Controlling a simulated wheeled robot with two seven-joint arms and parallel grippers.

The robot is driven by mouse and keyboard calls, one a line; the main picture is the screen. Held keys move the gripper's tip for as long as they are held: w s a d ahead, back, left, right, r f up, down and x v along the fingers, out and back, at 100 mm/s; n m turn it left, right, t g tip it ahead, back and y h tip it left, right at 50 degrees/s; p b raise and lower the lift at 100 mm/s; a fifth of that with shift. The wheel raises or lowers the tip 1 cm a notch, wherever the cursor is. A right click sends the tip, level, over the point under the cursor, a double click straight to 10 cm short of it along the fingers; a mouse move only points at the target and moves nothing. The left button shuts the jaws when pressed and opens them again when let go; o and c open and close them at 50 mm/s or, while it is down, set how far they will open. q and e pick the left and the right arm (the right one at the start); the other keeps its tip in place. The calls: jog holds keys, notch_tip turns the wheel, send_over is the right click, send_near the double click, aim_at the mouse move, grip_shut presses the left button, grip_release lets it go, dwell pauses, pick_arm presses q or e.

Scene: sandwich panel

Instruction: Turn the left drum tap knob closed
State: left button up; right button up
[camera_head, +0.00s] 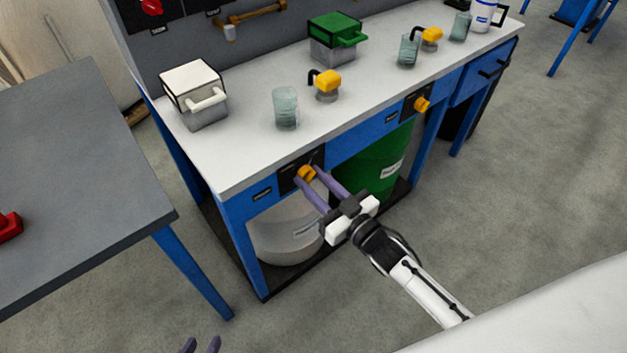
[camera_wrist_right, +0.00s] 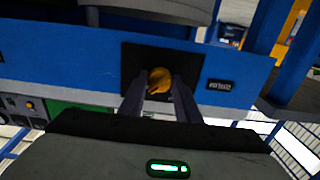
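The left drum tap knob is a small orange-yellow knob (camera_head: 306,173) on a dark plate in the bench's blue front, above a pale drum (camera_head: 288,235). My right gripper (camera_head: 311,177) reaches it with its two purple fingers, one on each side of the knob. In the right wrist view the knob (camera_wrist_right: 159,80) sits between the fingertips (camera_wrist_right: 160,88), which stand apart; firm contact on both sides cannot be made out. Only the fingertips of my left gripper (camera_head: 201,345) show at the bottom edge of the head view, apart and empty.
A second orange knob (camera_head: 422,104) is on the bench front above a green drum (camera_head: 377,165). The white bench top (camera_head: 245,150) carries boxes, glasses and yellow-topped taps. A grey table (camera_head: 80,170) stands at the left. The floor between is clear.

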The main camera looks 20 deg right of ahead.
jog(key=c, duration=0.4)
jog(key=shift+c, duration=0.2)
jog(key=n, duration=0.3)
jog(key=shift+n, duration=0.4)
jog(key=n, duration=0.4)
jog(key=shift+d+n, duration=0.1)
jog(key=shift+n, duration=0.2)
jog(key=shift+n+b, duration=1.2)
jog(key=shift+n, duration=3.6)
